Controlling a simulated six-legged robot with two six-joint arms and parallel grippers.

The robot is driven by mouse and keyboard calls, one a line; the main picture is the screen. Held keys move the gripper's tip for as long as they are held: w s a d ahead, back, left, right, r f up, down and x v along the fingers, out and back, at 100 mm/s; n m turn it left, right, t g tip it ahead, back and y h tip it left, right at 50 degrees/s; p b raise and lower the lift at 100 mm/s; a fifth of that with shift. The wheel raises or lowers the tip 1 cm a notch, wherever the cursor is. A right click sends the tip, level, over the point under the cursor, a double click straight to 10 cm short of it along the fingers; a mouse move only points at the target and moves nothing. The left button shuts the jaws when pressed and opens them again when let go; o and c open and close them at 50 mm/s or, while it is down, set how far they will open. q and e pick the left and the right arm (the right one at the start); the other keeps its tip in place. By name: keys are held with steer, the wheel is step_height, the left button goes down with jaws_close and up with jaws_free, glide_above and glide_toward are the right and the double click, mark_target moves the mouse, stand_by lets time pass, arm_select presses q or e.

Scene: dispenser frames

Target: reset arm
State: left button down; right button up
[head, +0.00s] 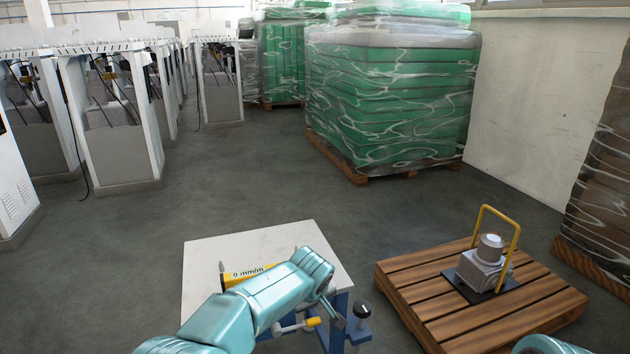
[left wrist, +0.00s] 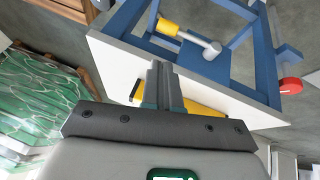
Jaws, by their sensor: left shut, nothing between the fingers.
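My left arm reaches in from the bottom left of the head view, over a small white-topped table (head: 215,253). In the left wrist view my left gripper (left wrist: 165,75) has its two grey fingers together, with nothing between them. The fingers lie across the view of the table's white top (left wrist: 115,62). A yellow block marked "0 mm/m" (head: 240,278) lies on the table, partly hidden by my arm; a yellow part (left wrist: 205,104) also shows behind the fingers in the wrist view. Only a teal piece of my right arm shows at the bottom right; its gripper is out of frame.
A wooden pallet (head: 430,300) carries a grey machine (head: 485,265) with a yellow handle. Green wrapped stacks (head: 390,100) and white cabinets (head: 110,120) stand behind; open floor lies between.

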arm_select(q)
steer(key=s+a+f+n+g, duration=0.1)
steer(key=s+a+f+g, duration=0.25)
steer(key=a+f, duration=0.65)
steer(key=s+a+f+g, duration=0.2)
steer(key=s+a+f, duration=0.2)
steer(key=s+f, duration=0.55)
steer(key=s+d+f+m+g+h, duration=0.1)
steer(key=s+f+h, duration=0.15)
steer(key=s, duration=1.05)
steer(key=s+d+f+m+h, duration=0.1)
steer(key=s+f, duration=0.2)
steer(key=s, duration=1)
step_height(320, 180, up, 28)
steer(key=w+m+t+p, duration=0.1)
steer(key=m+p, duration=0.1)
steer(key=p, duration=2.6)
steer(key=shift+a, duration=0.2)
